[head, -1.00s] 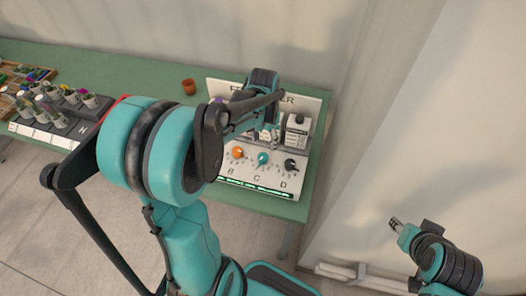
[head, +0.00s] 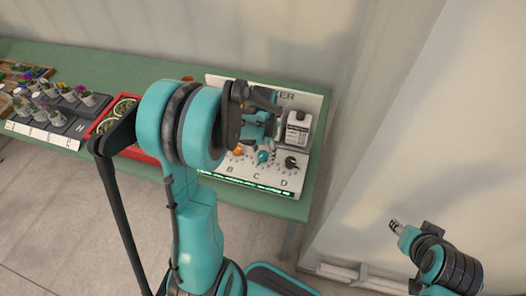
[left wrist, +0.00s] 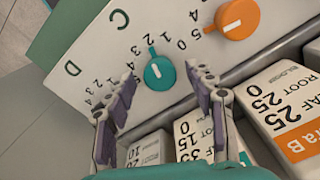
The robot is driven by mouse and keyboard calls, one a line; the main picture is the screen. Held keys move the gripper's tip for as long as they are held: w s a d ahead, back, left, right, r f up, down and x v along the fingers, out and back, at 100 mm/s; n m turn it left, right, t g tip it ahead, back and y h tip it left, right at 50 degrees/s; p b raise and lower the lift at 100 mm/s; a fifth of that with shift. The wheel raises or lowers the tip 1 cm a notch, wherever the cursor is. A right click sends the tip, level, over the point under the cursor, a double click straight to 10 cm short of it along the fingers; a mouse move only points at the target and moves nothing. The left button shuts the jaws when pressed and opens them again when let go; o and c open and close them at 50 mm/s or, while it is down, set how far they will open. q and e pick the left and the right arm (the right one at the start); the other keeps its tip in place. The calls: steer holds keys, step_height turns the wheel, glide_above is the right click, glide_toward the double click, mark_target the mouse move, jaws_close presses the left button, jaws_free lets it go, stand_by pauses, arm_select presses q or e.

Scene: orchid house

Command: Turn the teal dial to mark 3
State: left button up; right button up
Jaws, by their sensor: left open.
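The teal dial (head: 263,157) sits at letter C on the white panel (head: 222,180), between the orange and black dials. In the left wrist view the teal dial (left wrist: 159,73) shows a white line and a small tip toward the printed numbers; I cannot surely read which mark it meets. My left gripper (left wrist: 160,78) is open, its two purple-padded fingers on either side of the dial in that view; contact is not clear. In the head view my left gripper (head: 266,137) is partly hidden behind its own arm. My right gripper (head: 395,225) hangs away from the bench, too small to judge.
An orange dial (left wrist: 237,19) and a black dial (head: 292,162) flank the teal one. A red tray (head: 105,124) and several small potted plants fill the left of the green bench (head: 150,62).

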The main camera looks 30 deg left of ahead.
arm_select(q)
steer(key=c, duration=1.2)
steer(key=shift+o, duration=0.2)
steer(key=shift+n, duration=3.1)
steer(key=o, duration=1.2)
steer(key=shift+c, duration=0.2)
